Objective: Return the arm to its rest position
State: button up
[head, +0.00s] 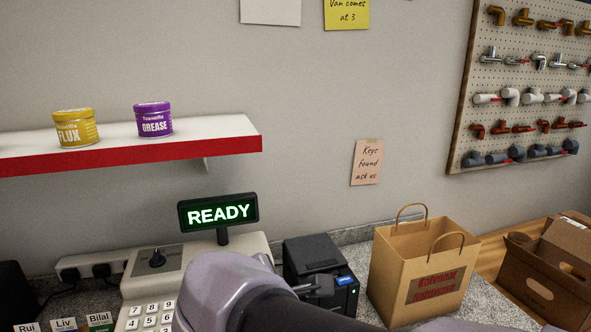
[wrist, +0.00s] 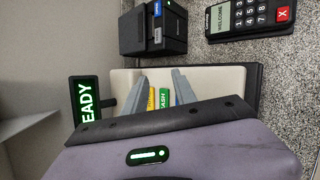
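My gripper (wrist: 160,76) shows in the wrist view with its two grey fingers apart and nothing between them. It is over the cream cash register (wrist: 222,84), and yellow and green keys show behind the gap. I cannot tell whether the fingers touch the register. In the head view my purple-grey and dark arm crosses the bottom middle, in front of the register (head: 134,288), and hides part of it. The fingers are hard to make out there.
The READY display (head: 217,212) stands on the register. A black printer (head: 308,256), a paper bag (head: 415,268) and a cardboard box (head: 548,272) stand to the right. A card terminal (wrist: 248,16) lies near the printer. A shelf (head: 225,136) with two tins juts from the wall.

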jog(key=s+d+f+m+g, duration=0.3)
jog(key=s+d+m, duration=0.6)
jog(key=d+m, duration=0.35)
jog(key=s+f+m+y, duration=0.1)
jog(key=s+m+y, duration=0.2)
jog(key=s+m, duration=0.4)
jog(key=m, duration=0.7)
jog(key=shift+s+d+f+y, duration=0.2)
jog(key=shift+d+f+y, duration=0.15)
jog(key=shift+f+y, duration=0.05)
jog(key=shift+m, duration=0.25)
